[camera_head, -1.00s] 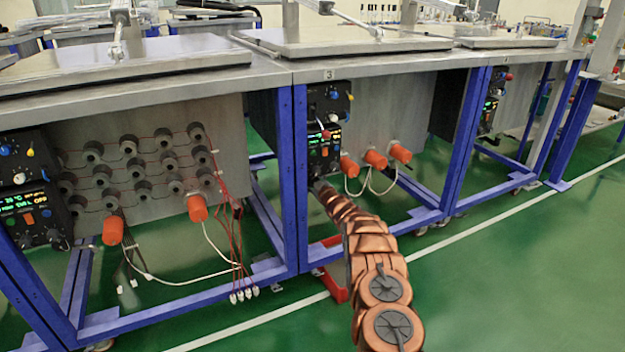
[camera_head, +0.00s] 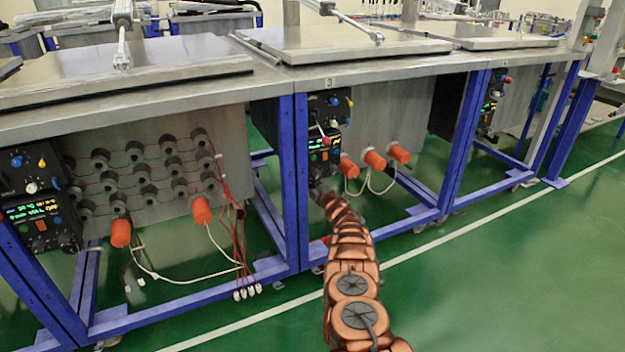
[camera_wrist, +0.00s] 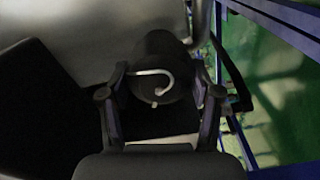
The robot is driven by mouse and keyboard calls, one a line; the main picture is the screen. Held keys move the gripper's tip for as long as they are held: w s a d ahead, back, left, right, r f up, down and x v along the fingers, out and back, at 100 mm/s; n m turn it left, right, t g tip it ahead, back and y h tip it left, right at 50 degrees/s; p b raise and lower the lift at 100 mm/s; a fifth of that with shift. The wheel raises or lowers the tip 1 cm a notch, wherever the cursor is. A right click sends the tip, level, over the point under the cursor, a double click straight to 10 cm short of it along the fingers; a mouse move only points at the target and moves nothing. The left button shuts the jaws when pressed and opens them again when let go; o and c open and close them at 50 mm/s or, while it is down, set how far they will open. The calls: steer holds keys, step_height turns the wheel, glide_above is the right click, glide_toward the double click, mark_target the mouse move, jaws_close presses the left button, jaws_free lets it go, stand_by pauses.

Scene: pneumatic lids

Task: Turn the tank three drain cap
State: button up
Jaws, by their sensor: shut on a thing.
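In the wrist view, a dark, round drain cap (camera_wrist: 157,50) with a pale hooked piece on its face stands between the fingers of my gripper (camera_wrist: 160,80). The fingers press on it from the left and right. In the head view, my arm reaches in under the tank marked 3 (camera_head: 335,84), and my gripper (camera_head: 319,188) is small and dark below the tank's control panel (camera_head: 325,140). The cap cannot be made out there, as the arm's end covers that spot.
Three orange plugs with white cables, one of them nearest (camera_head: 349,168), stick out right of my gripper. A blue frame leg (camera_head: 301,180) stands close on its left. Another tank with dark knobs (camera_head: 140,172) is at left. Green floor (camera_head: 500,270) is open at right.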

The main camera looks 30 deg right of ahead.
mark_target(314, 183)
steer(key=shift+a+r+n+p, duration=0.1)
steer(key=shift+n+p, duration=0.2)
steer(key=shift+n, duration=0.2)
steer(key=o, duration=1.1)
steer(key=shift+s+f, duration=0.25)
steer(key=shift+s, duration=0.15)
steer(key=shift+s+r, duration=0.15)
steer(key=shift+s, duration=1.65)
steer(key=shift+s+a, duration=0.15)
steer(key=shift+s, duration=1.1)
steer(key=shift+s+a, duration=0.2)
steer(key=shift+s, duration=1.05)
steer(key=shift+s+a, duration=0.15)
steer(key=shift+s, duration=1.1)
